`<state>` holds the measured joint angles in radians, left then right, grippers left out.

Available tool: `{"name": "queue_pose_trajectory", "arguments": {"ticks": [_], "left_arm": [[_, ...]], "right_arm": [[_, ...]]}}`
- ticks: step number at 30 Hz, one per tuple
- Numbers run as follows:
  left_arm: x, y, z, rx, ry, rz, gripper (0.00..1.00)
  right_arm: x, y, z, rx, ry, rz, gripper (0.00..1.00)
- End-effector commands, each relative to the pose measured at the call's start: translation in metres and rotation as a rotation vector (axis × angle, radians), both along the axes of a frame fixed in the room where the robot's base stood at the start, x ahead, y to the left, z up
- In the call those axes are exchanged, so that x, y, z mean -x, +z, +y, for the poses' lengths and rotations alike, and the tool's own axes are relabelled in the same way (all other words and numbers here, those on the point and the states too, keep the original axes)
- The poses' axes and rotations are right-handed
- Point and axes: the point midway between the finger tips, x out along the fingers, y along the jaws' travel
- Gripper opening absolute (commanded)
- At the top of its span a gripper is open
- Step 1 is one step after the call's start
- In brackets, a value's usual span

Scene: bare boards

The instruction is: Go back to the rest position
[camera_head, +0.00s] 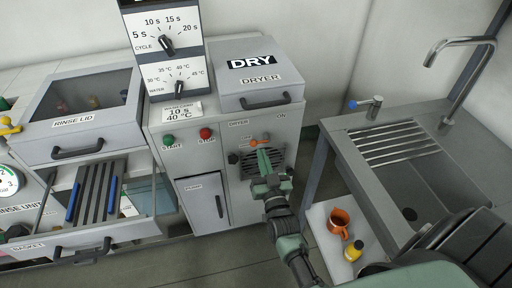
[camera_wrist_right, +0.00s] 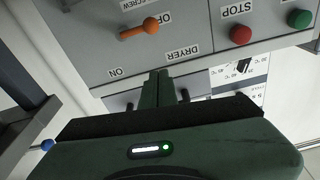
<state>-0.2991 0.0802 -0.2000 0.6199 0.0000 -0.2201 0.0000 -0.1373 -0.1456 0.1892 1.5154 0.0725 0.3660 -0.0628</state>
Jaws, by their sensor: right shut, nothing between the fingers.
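My right gripper (camera_head: 265,160) is in front of the dryer cabinet, just below the orange-handled dryer switch (camera_head: 256,142). In the right wrist view the gripper (camera_wrist_right: 157,75) is shut and empty. Its fingertips point at the panel, and the orange switch handle (camera_wrist_right: 139,29) stands apart from them, further up that picture and to the left. The handle lies near the "OFF" label, with "ON" marked at the other end of the panel. My left gripper is not in view.
The dryer (camera_head: 258,78) has its lid closed. The rinse unit (camera_head: 80,115) stands at the left with a basket of rods (camera_head: 95,192). The sink (camera_head: 415,180) is at the right, above a shelf with an orange mug (camera_head: 339,222) and a yellow bottle (camera_head: 353,251). Floor is free below the cabinet.

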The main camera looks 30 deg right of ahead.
Motion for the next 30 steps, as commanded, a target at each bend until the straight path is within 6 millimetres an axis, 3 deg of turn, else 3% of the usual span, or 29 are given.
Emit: {"name": "queue_pose_trajectory", "arguments": {"ticks": [6, 9, 11, 14, 17, 21, 23, 27, 30], "left_arm": [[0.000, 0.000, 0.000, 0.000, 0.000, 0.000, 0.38], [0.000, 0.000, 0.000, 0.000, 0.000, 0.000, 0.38], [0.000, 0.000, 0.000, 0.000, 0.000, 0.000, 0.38], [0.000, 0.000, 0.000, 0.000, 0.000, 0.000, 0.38], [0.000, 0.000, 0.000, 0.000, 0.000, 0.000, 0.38], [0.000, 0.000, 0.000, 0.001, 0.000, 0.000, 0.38], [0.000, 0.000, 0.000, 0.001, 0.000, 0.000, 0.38], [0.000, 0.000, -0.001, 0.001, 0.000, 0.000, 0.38], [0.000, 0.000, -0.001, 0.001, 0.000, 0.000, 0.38]], "right_arm": [[0.000, -0.002, 0.001, 0.000, 0.001, 0.004, 0.00], [0.001, -0.020, 0.006, -0.003, 0.019, 0.047, 0.00], [0.004, -0.044, 0.015, -0.007, 0.043, 0.105, 0.00], [0.017, -0.103, 0.034, -0.014, 0.099, 0.248, 0.00], [0.045, -0.172, 0.054, -0.017, 0.162, 0.425, 0.00], [0.102, -0.262, 0.077, -0.015, 0.242, 0.670, 0.00], [0.132, -0.297, 0.083, -0.010, 0.272, 0.776, 0.00], [0.214, -0.367, 0.090, 0.007, 0.333, 1.018, 0.00], [0.280, -0.407, 0.088, 0.024, 0.368, 1.189, 0.00]]}}
